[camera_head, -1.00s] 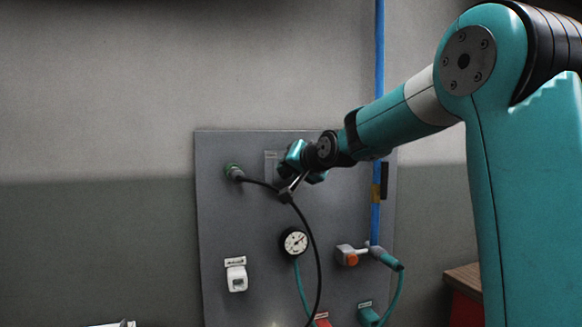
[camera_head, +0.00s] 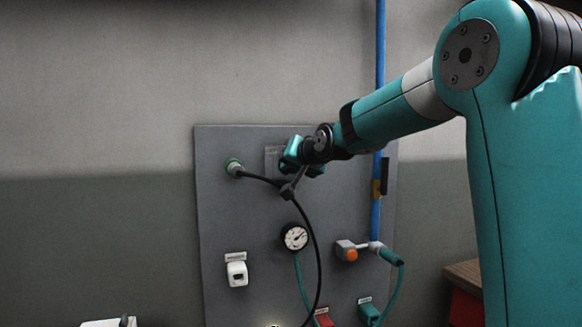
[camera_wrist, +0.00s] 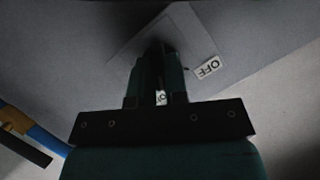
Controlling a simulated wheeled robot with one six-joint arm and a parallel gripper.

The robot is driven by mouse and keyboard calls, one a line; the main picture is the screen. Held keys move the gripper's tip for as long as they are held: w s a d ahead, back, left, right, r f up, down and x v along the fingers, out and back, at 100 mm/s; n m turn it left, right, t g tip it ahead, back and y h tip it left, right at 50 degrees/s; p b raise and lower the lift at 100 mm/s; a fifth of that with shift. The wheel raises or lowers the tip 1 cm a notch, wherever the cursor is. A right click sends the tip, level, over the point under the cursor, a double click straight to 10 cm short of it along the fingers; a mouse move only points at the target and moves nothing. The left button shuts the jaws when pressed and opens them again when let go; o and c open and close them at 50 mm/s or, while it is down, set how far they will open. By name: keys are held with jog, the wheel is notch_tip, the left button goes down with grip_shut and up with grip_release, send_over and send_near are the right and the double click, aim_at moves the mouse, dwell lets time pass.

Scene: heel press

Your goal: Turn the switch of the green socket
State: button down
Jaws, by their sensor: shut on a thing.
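The green socket (camera_head: 232,163) is at the panel's upper left in the head view, with a plug on a black cable in it. To its right is a grey switch plate (camera_head: 271,152), partly hidden by my gripper (camera_head: 292,152). In the wrist view the plate (camera_wrist: 196,40) carries an OFF label (camera_wrist: 207,68) beside my gripper (camera_wrist: 158,62). The jaws are close together at the plate, shut on what seems to be the switch. The switch itself is dark and mostly hidden between the fingers, so its angle cannot be told.
The black cable (camera_head: 316,240) hangs down the panel (camera_head: 215,215) just below my gripper. A blue pipe (camera_head: 377,215) runs up the right side.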

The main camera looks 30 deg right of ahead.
jog(key=n+h+b, duration=0.1)
jog(key=n+h, duration=0.1)
jog(key=n, duration=0.1)
jog(key=n+g+h+b, duration=0.1)
jog(key=n+h, duration=0.1)
jog(key=n+h+b, duration=0.1)
jog(key=n, duration=0.2)
jog(key=shift+w+a+n+h, duration=0.15)
jog(key=shift+a+n+h, duration=0.15)
jog(key=shift+a+h, duration=0.1)
jog(key=shift+g, duration=0.3)
dwell(0.3)
jog(key=c, duration=1.1)
grip_release()
jog(key=shift+c, duration=0.2)
jog(key=b+v, duration=0.2)
jog(key=v, duration=1.5)
jog(key=shift+s+a+b, duration=0.2)
jog(key=shift+s+b, duration=0.05)
jog(key=shift+b, duration=0.1)
jog(key=shift+f, duration=0.1)
